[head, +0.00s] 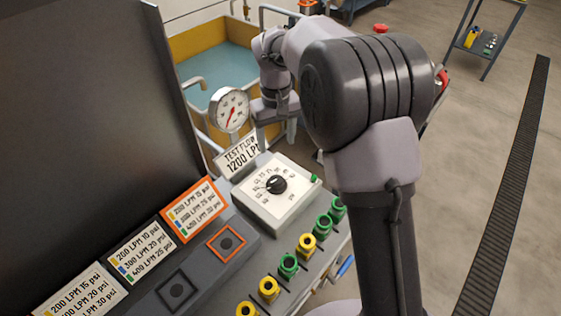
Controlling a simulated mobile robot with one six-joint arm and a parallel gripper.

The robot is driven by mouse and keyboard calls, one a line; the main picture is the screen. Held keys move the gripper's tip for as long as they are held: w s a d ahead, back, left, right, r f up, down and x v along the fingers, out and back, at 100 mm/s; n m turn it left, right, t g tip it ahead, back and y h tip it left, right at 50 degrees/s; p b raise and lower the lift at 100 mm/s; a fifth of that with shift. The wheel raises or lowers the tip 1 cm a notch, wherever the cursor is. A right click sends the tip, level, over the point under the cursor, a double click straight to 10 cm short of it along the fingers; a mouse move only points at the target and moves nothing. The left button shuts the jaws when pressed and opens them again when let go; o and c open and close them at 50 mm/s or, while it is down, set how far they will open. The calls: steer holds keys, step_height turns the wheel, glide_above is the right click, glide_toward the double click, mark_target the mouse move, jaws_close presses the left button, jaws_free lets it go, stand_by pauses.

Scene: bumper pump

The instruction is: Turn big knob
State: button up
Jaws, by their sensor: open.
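The big knob (277,184) is black and round, with a printed scale around it. It sits on a white square dial box (264,208) on the sloped console, right of the middle of the console. A small green light or button is at the box's right corner. My arm reaches up and over from the right. My gripper (264,122) is above and behind the dial box, beside the gauge, apart from the knob. It is open and seems empty. Its fingertips are small and partly hard to make out.
A round pressure gauge (229,110) and a "TESTFLOW 1200 LPM" sign (238,156) stand behind the knob. Several green and yellow knobs (288,265) line the console's front. A dark panel (75,130) rises at left. An orange-framed button (226,243) is left of the dial.

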mark_target(277, 179)
steer(key=f+b, duration=0.2)
steer(key=f, duration=0.6)
steer(key=f+b, duration=0.3)
steer(key=f, duration=0.5)
steer(key=shift+s+a, duration=0.15)
steer(key=shift+s, duration=0.05)
steer(key=shift+r, duration=0.1)
steer(key=c, duration=1.4)
